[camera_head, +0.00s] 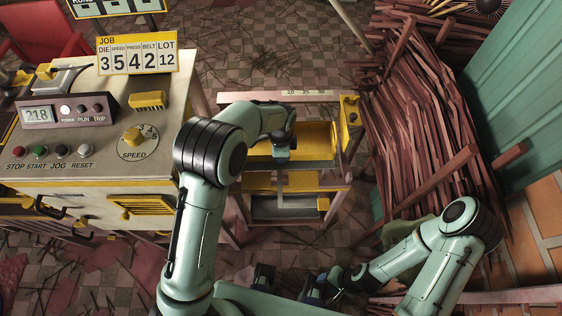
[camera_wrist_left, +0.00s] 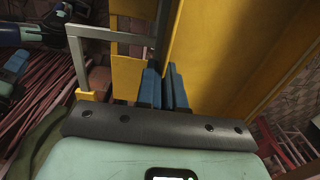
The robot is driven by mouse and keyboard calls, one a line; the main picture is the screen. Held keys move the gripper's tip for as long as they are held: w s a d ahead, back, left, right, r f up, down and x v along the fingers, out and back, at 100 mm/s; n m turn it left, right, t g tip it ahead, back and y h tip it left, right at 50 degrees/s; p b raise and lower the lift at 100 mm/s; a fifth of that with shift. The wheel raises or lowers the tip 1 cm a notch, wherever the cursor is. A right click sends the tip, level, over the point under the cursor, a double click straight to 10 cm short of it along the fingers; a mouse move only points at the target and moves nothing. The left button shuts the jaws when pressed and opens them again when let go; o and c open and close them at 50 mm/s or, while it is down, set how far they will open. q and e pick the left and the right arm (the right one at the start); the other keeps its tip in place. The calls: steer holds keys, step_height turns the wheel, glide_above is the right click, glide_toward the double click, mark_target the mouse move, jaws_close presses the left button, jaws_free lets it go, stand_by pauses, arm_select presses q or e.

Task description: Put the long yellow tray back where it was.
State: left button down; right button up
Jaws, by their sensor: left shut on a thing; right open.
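The long yellow tray (camera_head: 316,134) lies across the wooden-framed stand in the head view, right of the machine. In the left wrist view its tall yellow wall (camera_wrist_left: 212,45) runs up past the fingers. My left gripper (camera_head: 284,160) points down at the tray; its blue fingers (camera_wrist_left: 165,88) are shut on the tray's edge. My left forearm and wrist hide part of the tray in the head view. My right gripper (camera_head: 318,287) is open, low in the head view, apart from the tray.
The control machine (camera_head: 90,150) stands close on the left with knobs and buttons. The stand's wooden rail (camera_head: 275,97) runs behind the tray. A heap of reddish-brown sticks (camera_head: 425,130) and a green corrugated panel (camera_head: 520,100) fill the right. Loose sticks litter the tiled floor.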

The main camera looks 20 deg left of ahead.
mark_target(281, 168)
arm_select(q)
steer(key=shift+f, duration=2.25)
steer(key=shift+f, duration=0.15)
steer(key=c, duration=1.3)
jaws_free()
steer(key=shift+o, duration=0.2)
